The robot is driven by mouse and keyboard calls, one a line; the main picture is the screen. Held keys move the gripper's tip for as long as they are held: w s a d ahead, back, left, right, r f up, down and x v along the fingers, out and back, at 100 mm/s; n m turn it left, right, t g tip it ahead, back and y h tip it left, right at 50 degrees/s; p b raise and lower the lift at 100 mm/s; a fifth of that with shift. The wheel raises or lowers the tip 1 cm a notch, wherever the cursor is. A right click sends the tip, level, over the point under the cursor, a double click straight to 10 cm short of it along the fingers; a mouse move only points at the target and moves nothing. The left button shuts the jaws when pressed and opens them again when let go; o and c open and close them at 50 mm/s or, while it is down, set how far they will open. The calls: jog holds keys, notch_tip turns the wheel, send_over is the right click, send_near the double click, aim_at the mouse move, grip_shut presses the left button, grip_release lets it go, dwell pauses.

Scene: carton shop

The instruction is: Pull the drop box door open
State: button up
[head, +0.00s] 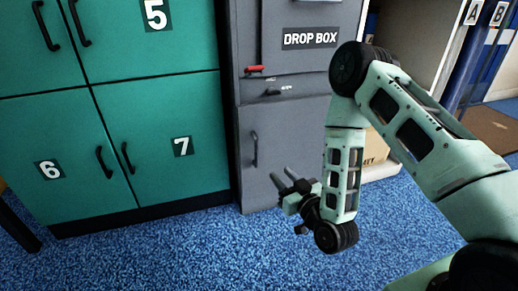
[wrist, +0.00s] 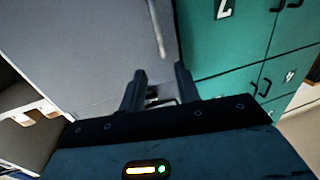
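The grey drop box (head: 287,112) stands right of the green lockers, with a "DROP BOX" label (head: 310,38) on its upper part. Its lower door (head: 277,140) looks shut and has an upright grey bar handle (head: 254,149) on its left side. The handle also shows in the wrist view (wrist: 157,30), beyond my fingertips. My gripper (head: 281,177) is open and empty in front of the lower door, below and to the right of the handle and apart from it. Its two spread fingers show in the wrist view (wrist: 160,78). My arm hides the door's right part.
A red handle (head: 255,69) and a small silver latch (head: 274,91) sit above the lower door. Green lockers (head: 180,95) with dark handles stand close on the left. A shelf with blue binders (head: 478,62) and a cardboard box (head: 375,147) are at right. Blue carpet (head: 170,245) in front is clear.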

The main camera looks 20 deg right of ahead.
aim_at(257, 150)
jog(key=w+a, duration=0.1)
jog(key=w, duration=0.3)
jog(key=w+b, duration=0.1)
jog(key=w, duration=0.3)
jog(key=w+a+b, duration=0.1)
jog(key=w, duration=0.4)
jog(key=shift+a+f, duration=0.15)
jog(key=shift+a, duration=0.15)
jog(key=shift+w+a, duration=0.1)
jog(key=shift+w, duration=0.45)
grip_shut()
